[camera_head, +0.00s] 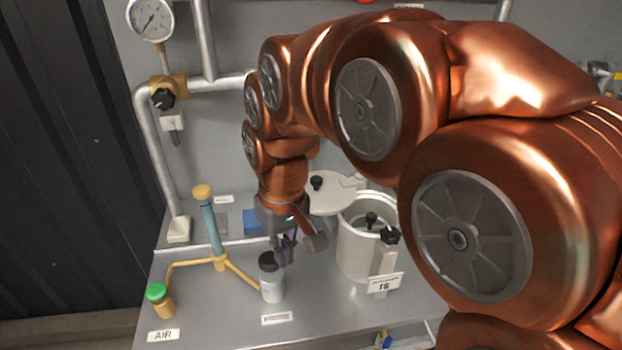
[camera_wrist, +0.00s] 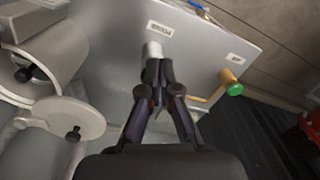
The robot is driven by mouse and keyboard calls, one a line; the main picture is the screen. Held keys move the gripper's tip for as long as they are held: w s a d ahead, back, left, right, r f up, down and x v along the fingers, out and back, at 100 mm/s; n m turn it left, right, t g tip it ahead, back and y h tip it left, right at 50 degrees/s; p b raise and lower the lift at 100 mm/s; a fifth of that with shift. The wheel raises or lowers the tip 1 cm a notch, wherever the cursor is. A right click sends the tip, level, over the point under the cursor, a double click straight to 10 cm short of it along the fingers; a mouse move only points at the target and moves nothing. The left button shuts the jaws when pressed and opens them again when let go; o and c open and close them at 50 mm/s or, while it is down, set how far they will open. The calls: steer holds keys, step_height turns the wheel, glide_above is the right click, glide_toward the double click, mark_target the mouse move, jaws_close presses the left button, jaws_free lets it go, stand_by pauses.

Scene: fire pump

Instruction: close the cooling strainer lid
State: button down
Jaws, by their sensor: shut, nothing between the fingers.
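The cooling strainer is a grey cylindrical pot (camera_head: 357,243) on the bench, right of my gripper in the head view. Its round lid (camera_head: 335,192) with a black knob is swung out to the left and back, so the pot's mouth is uncovered. In the wrist view the lid (camera_wrist: 62,118) is at the left, with the pot (camera_wrist: 52,50) above it. My gripper (camera_head: 283,258) points down, shut and empty, left of the pot. In the wrist view the gripper's fingertips (camera_wrist: 158,92) are apart from the lid.
A yellow pipe stand with a blue tube (camera_head: 213,232) and a green-capped fitting (camera_head: 158,298) are to the left. A gauge (camera_head: 150,19) and pipes are behind. The bench front has free room.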

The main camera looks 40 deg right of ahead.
steer(key=w+d+r+t+b, duration=0.2)
steer(key=w+d+r+b, duration=0.15)
steer(key=w+d, duration=0.75)
step_height(320, 180, up, 4)
steer(key=m+t+h+b, duration=0.1)
steer(key=m+t+b, duration=0.1)
steer(key=b, duration=0.1)
glide_above(330, 184)
steer(key=w+a, duration=0.3)
steer(key=a, duration=0.1)
steer(key=p+x, duration=0.2)
steer(key=x, duration=0.8)
steer(key=shift+s+d, duration=0.2)
steer(key=shift+s+a+r+p, duration=0.15)
steer(key=shift+s+p, duration=0.2)
steer(key=shift+s, duration=0.6)
steer(key=shift+s+a+f, duration=0.1)
steer(key=shift+s+f, duration=0.05)
steer(key=shift+s, duration=0.35)
steer(key=shift+s+a+f, duration=0.1)
steer(key=shift+s+f, duration=0.05)
steer(key=shift+s, duration=0.3)
